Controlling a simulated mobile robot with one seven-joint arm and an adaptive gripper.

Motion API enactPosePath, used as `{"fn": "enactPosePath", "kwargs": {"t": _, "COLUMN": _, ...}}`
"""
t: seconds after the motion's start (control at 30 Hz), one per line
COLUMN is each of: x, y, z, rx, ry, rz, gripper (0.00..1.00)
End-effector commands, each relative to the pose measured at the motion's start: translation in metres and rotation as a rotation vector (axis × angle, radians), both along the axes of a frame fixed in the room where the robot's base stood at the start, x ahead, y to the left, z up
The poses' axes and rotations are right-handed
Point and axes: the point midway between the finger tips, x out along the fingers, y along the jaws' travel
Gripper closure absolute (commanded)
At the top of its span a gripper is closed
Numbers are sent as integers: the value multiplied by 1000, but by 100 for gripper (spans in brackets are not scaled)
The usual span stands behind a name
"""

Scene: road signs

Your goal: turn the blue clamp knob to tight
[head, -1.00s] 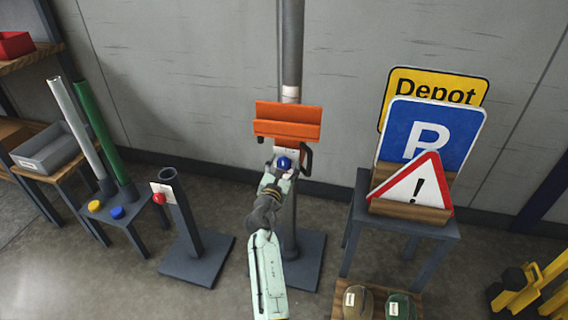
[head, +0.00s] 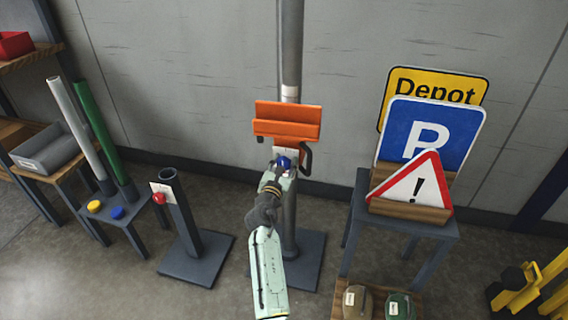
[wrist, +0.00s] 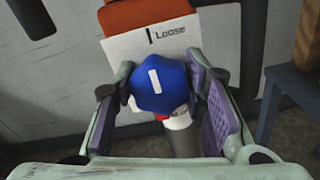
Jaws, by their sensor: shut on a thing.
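The blue clamp knob (wrist: 158,90) is a faceted blue knob with a white bar mark, in front of a white plate (wrist: 140,45) reading "Loose" beside a black tick. The white bar points up, roughly toward that tick, leaning slightly left. My gripper (wrist: 163,92) has its purple-padded fingers on both sides of the knob and is shut on it. In the head view the knob (head: 284,162) is partly hidden by my gripper (head: 279,168), on the grey post below the orange bracket (head: 288,122). No "tight" label can be read.
A black handle (head: 306,160) hangs right of the knob. A shorter post with a red knob (head: 159,198) stands left. A table (head: 405,222) at right bears several road signs. Open floor lies between the posts.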

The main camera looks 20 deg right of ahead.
Motion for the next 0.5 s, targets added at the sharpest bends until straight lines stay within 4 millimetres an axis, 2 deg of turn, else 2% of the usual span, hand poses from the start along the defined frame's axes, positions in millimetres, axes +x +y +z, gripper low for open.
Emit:
{"fn": "enactPosePath", "kwargs": {"t": 0.13, "x": 0, "y": 0, "z": 0, "rx": 0, "ry": 0, "rz": 0, "gripper": 89}}
{"fn": "enactPosePath", "kwargs": {"t": 0.5, "x": 0, "y": 0, "z": -1, "rx": 56, "ry": -38, "rz": 0, "gripper": 89}}
